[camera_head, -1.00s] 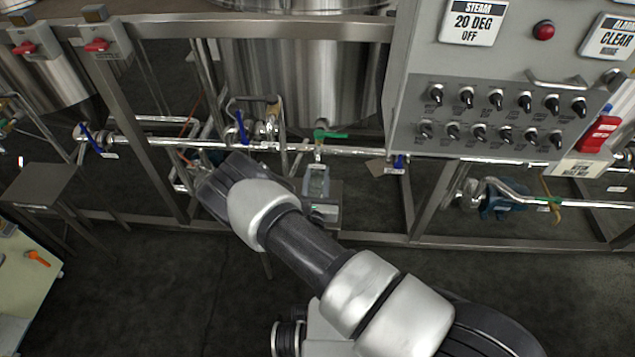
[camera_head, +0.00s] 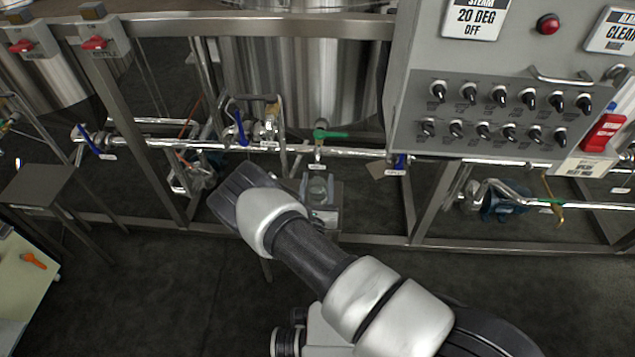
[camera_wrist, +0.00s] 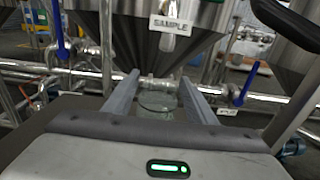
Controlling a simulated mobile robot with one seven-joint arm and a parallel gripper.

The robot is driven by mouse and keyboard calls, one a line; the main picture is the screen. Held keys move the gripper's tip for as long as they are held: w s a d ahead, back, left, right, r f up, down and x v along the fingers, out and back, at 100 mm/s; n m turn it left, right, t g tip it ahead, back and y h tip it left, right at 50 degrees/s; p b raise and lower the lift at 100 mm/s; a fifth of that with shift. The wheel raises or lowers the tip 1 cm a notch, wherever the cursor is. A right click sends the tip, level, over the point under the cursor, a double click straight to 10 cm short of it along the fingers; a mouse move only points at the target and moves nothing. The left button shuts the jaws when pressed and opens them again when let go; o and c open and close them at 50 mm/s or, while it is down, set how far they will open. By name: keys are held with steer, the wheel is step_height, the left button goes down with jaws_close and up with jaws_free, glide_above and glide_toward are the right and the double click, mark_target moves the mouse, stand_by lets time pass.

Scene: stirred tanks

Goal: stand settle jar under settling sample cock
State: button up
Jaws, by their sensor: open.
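The settle jar is a clear glass jar (camera_wrist: 157,104). In the wrist view it stands upright between the two fingers of my open gripper (camera_wrist: 160,80), with a gap visible beside it. Its base is hidden by my gripper's body. In the head view the glass (camera_head: 318,187) shows just right of my wrist, below the green-handled sample cock (camera_head: 322,135). A SAMPLE label (camera_wrist: 175,25) hangs above and beyond the jar in the wrist view, with a pale outlet (camera_wrist: 168,43) below it. What bears the jar is not clear.
A steel pipe (camera_head: 350,152) runs behind the jar, with blue-handled valves (camera_head: 240,127) beside it. A control panel (camera_head: 490,115) stands to the right. A small dark stand (camera_head: 38,185) is at the left. Frame posts and a low rail (camera_head: 520,247) border the clear floor.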

steer(key=shift+r, duration=0.1)
steer(key=shift+s+r, duration=0.1)
steer(key=shift+s, duration=0.15)
steer(key=s+p, duration=0.3)
steer(key=s, duration=0.8)
steer(key=shift+s+a, duration=0.2)
steer(key=shift+s, duration=0.1)
